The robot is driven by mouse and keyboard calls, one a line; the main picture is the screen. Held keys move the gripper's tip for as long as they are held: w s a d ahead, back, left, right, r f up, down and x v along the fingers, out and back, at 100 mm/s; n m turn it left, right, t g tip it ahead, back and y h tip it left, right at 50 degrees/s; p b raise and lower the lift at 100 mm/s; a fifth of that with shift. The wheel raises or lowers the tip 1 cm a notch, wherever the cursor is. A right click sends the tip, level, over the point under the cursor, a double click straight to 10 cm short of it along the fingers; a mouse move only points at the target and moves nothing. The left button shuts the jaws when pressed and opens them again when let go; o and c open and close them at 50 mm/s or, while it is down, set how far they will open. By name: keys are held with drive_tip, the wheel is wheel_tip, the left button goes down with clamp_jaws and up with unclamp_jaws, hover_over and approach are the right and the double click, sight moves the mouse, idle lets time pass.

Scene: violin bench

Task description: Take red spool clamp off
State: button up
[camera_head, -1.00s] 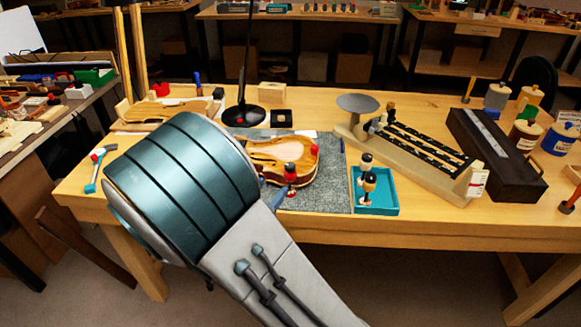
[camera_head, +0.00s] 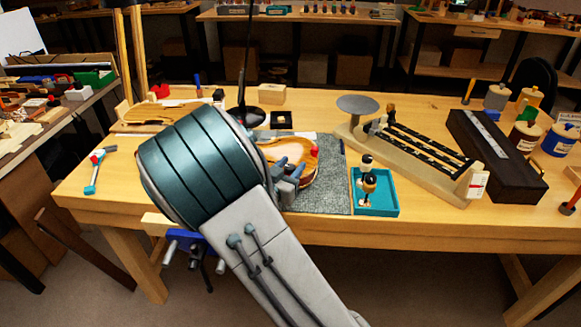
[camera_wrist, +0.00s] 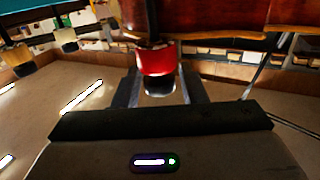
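The violin body (camera_head: 307,172) lies on the grey mat (camera_head: 330,197) in the head view, partly behind my arm. My gripper (camera_head: 289,174) is at its near edge. In the wrist view, a red spool clamp (camera_wrist: 157,62) with a dark lower end sits at the edge of the red-brown violin body (camera_wrist: 215,18). My gripper's two fingers (camera_wrist: 160,90) stand apart, one on each side of the spool's lower part. I see no clear grip on it. In the head view my gripper hides this clamp. Another red piece (camera_head: 314,149) shows at the violin's right edge.
A teal tray (camera_head: 378,211) with removed-looking spool clamps (camera_head: 368,182) stands right of the mat. A wooden rack with dark bars (camera_head: 425,150) and a dark case (camera_head: 490,150) lie further right. A black lamp stand (camera_head: 246,112) rises behind the violin. A blue vise (camera_head: 185,240) hangs at the front edge.

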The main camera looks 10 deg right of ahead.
drive_tip(key=c, duration=0.6)
drive_tip(key=shift+f+b, duration=0.1)
drive_tip(key=shift+b, duration=0.2)
drive_tip(key=n+t+y+b, duration=0.1)
drive_tip(key=n+y+b, duration=0.1)
drive_tip(key=n+t+y+b, duration=0.2)
drive_tip(key=y, duration=0.1)
drive_tip(key=shift+d+f+y, duration=0.1)
drive_tip(key=shift+f+y, duration=0.05)
drive_tip(key=shift+y, duration=0.15)
drive_tip(key=n+y+b, duration=0.3)
drive_tip(key=y+b, duration=0.1)
drive_tip(key=n+t+y+b, duration=0.1)
drive_tip(key=n+y+b, duration=0.2)
drive_tip(key=y+b, duration=0.1)
drive_tip(key=shift+y+b, duration=0.4)
drive_tip(key=shift+y, duration=0.1)
drive_tip(key=n+g+y+b, duration=0.1)
drive_tip(key=n+y+b, duration=0.1)
drive_tip(key=n+y, duration=0.1)
drive_tip(key=shift+y, duration=0.8)
drive_tip(key=shift+r+n+g+y, duration=0.15)
drive_tip(key=shift+n+g+y, duration=0.6)
drive_tip(key=shift+y, duration=0.3)
drive_tip(key=shift+r+n+g+y, duration=0.1)
drive_tip(key=shift+n+g+y, duration=0.55)
drive_tip(key=shift+n+y, duration=0.3)
drive_tip(key=shift+y, duration=0.3)
